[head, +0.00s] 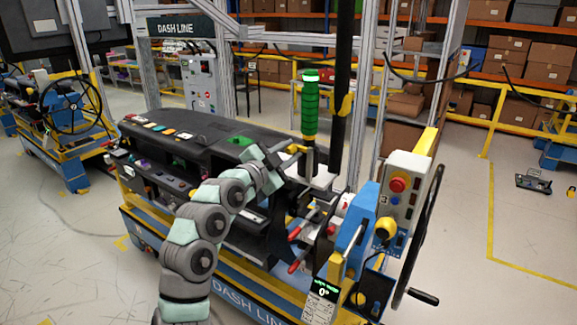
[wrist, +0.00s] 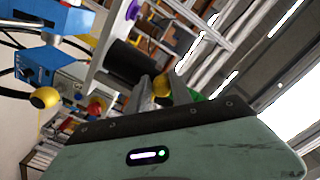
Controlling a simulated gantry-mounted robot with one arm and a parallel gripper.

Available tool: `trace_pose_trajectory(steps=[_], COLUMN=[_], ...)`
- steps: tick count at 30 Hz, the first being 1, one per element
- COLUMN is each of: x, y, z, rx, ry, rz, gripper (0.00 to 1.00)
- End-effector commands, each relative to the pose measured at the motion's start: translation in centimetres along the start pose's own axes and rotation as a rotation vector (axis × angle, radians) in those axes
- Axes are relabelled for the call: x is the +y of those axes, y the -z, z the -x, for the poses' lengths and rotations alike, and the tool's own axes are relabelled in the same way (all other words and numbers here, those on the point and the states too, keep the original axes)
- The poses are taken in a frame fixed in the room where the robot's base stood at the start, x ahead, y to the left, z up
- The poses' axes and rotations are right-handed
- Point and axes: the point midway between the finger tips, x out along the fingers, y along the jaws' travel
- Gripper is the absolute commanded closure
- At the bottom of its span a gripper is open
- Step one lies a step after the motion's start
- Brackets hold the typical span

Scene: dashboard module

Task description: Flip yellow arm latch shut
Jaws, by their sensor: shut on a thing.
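My gripper (head: 287,158) is at the right end of the black dashboard, beside the base of the upright green handle. A small yellow knob (head: 293,149) shows at its fingertips; I take it to be part of the yellow arm latch. In the wrist view the gripper (wrist: 163,92) has its two grey fingers close around a rounded yellow knob (wrist: 162,83), and it is shut on it. The fingers and palm hide the rest of the latch, so I cannot tell its angle.
The green handle (head: 310,105) and a black pole (head: 341,85) stand close to the gripper. A control box (head: 405,190) with a red button and a black handwheel (head: 428,225) are at the right. The dashboard (head: 195,135) lies left.

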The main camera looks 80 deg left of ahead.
Motion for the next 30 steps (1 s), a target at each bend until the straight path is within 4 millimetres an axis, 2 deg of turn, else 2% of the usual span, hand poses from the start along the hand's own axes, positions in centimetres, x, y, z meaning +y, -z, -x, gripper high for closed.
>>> trace_pose_trajectory(steps=[1,16,17,18,24,30], x=[-0.56,-0.65,-0.65,-0.63,-0.40,-0.23], y=[0.63,0.89,0.90,0.90,0.84,0.60], z=[0.10,0.04,0.04,0.03,-0.04,-0.07], rx=[0.017,0.023,0.023,0.023,0.023,0.019], ry=[0.011,0.003,0.003,0.003,-0.001,-0.005], rz=[-0.002,-0.002,-0.002,-0.002,-0.001,0.000], gripper=[1.00,1.00,0.73,0.70,0.55,0.55])
